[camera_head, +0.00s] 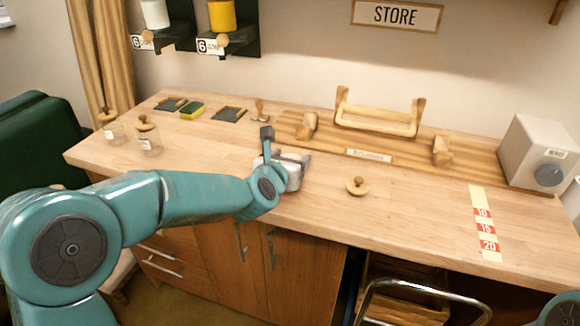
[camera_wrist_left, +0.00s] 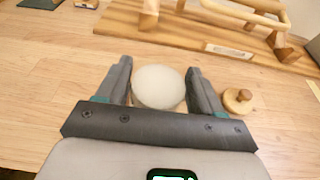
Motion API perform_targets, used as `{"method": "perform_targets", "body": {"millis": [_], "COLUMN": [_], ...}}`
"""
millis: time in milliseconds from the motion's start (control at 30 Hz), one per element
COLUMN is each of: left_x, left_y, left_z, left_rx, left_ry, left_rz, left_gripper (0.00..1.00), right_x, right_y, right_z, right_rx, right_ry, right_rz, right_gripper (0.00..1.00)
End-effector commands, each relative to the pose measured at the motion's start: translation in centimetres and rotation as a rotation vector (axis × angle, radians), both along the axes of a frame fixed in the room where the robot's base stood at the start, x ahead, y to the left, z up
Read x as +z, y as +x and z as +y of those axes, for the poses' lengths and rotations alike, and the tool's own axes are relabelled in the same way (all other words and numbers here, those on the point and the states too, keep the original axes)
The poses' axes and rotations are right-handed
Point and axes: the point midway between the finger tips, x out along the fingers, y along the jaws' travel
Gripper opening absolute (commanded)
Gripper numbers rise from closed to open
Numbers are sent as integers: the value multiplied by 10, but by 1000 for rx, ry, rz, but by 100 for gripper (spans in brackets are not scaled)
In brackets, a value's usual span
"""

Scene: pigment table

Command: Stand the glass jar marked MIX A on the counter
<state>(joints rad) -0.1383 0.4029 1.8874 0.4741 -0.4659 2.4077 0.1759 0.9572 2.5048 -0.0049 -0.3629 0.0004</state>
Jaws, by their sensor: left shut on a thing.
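My left gripper (camera_head: 298,163) is low over the middle of the counter (camera_head: 225,150). In the left wrist view its two fingers (camera_wrist_left: 159,76) are closed on either side of a round, pale, whitish thing (camera_wrist_left: 158,88), which looks like a jar seen from above. No MIX A marking shows on it, and the gripper hides it in the head view. I cannot tell whether its base touches the counter. A wooden lid with a knob (camera_head: 357,186) lies on the counter to the right of the gripper; it also shows in the left wrist view (camera_wrist_left: 237,100). My right gripper is out of view.
Two lidded glass jars (camera_head: 148,138) (camera_head: 110,126) with unreadable labels stand at the left end. A wooden rack with a handle (camera_head: 375,128) lies behind the gripper. A white box with a dial (camera_head: 540,150) and a numbered strip (camera_head: 484,222) are at right. The front middle is clear.

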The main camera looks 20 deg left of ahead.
Motion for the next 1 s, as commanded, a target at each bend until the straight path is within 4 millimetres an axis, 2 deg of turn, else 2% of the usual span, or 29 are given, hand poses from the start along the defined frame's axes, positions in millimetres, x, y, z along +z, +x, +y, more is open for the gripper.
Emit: {"method": "perform_targets", "body": {"millis": [67,467,500,567,833,933,1000], "left_x": [-7,-11,-10,-10,-10,-5,-5], "left_y": [0,0,0,0,0,0,-9], "left_z": [0,0,0,0,0,0,0], "left_rx": [0,0,0,0,0,-1,-1], "left_ry": [0,-1,-1,-1,0,0,-1], "left_rz": [-2,-4,-2,-2,-2,-1,-4], "left_gripper": [22,22,73,92,92,92,92], "right_x": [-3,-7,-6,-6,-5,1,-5], "right_y": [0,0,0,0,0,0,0], "right_z": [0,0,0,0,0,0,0], "right_rx": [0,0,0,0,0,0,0], "right_ry": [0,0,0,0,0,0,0], "right_rz": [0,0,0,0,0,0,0], "right_gripper": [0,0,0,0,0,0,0]}}
